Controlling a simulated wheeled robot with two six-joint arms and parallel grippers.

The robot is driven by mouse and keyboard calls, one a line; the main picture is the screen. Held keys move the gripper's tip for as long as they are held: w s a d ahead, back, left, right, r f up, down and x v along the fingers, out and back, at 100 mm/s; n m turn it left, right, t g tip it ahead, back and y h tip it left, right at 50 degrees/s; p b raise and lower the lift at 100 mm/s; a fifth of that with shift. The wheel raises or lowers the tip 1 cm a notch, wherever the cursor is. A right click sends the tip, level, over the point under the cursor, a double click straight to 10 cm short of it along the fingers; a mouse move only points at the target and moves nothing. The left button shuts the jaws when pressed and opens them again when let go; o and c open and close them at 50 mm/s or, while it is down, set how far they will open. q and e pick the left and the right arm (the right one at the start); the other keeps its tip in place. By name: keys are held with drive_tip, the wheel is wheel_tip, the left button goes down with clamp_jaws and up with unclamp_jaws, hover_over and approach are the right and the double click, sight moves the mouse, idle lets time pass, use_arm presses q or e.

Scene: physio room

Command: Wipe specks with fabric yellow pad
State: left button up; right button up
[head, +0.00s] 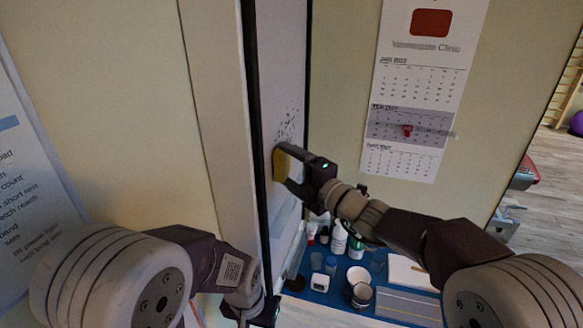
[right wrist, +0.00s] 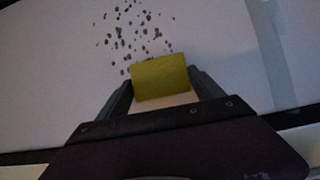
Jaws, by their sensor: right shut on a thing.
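The yellow fabric pad (head: 279,165) is held in my right gripper (head: 289,167), against or very near a pale upright panel (head: 283,60). In the right wrist view the pad (right wrist: 160,77) sits between the two fingers of the shut gripper (right wrist: 161,88). Dark specks (head: 287,127) are scattered on the panel just above the pad. In the right wrist view the specks (right wrist: 136,28) lie beyond the pad's far edge and to its left, some close to it. My left gripper (head: 257,314) is low in the head view, partly cut off, and its fingers are unclear.
Below the right arm is a blue surface (head: 318,291) with several bottles, jars, a bowl (head: 358,275) and a notebook (head: 408,272). A calendar (head: 418,95) hangs on the wall to the right. A dark-edged frame borders the panel on the left.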

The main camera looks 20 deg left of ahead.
drive_tip(key=shift+a, duration=0.35)
drive_tip(key=shift+w, duration=0.1)
